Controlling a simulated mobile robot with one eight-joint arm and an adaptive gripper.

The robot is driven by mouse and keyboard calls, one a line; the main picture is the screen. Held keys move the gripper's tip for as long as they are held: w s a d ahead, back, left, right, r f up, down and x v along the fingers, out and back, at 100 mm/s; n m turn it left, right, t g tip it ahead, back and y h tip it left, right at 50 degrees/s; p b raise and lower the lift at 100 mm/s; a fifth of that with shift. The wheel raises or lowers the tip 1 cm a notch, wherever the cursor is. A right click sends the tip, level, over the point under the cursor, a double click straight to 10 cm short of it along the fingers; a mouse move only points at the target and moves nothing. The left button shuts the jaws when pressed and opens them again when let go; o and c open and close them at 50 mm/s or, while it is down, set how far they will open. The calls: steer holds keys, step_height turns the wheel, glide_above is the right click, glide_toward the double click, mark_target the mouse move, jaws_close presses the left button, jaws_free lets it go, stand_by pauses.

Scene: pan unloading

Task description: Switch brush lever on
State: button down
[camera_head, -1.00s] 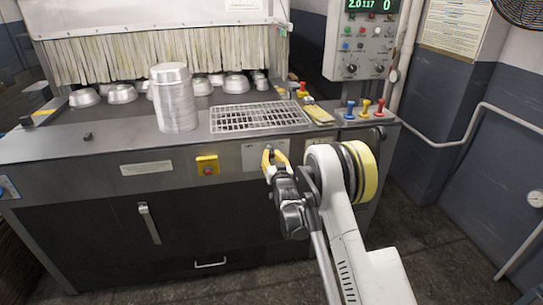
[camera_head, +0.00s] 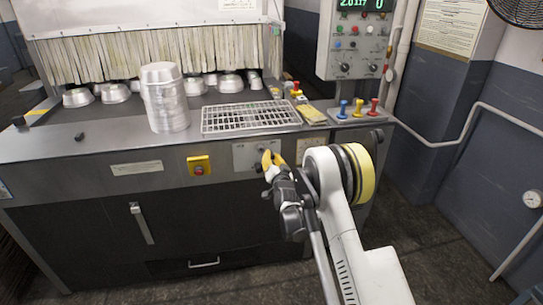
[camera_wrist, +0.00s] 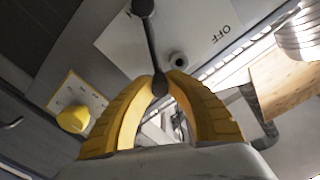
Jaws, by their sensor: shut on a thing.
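The brush lever (camera_wrist: 152,48) is a dark thin rod with a rounded end, mounted on a pale plate (camera_wrist: 195,30) marked OFF on one side. In the head view the plate (camera_head: 243,156) is on the machine's front panel, below the wire rack. My gripper (camera_wrist: 160,88) has yellow fingers and is shut on the lever's rounded end, with the tips on either side of it. In the head view my gripper (camera_head: 270,158) is against the plate and hides most of the lever.
A yellow switch box (camera_head: 199,166) sits left of the plate. Stacked metal pans (camera_head: 165,100) and a wire rack (camera_head: 250,117) are on the machine top. Small coloured levers (camera_head: 358,108) stand at the right corner. A control box (camera_head: 357,45) hangs above.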

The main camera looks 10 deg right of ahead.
steer(key=shift+d+f+m, duration=0.25)
steer(key=shift+d+m, duration=0.2)
steer(key=shift+m, duration=0.15)
steer(key=c, duration=1.3)
jaws_free()
steer(key=shift+d, duration=0.1)
steer(key=shift+s, duration=0.1)
steer(key=s, duration=0.7)
steer(key=shift+s, duration=0.15)
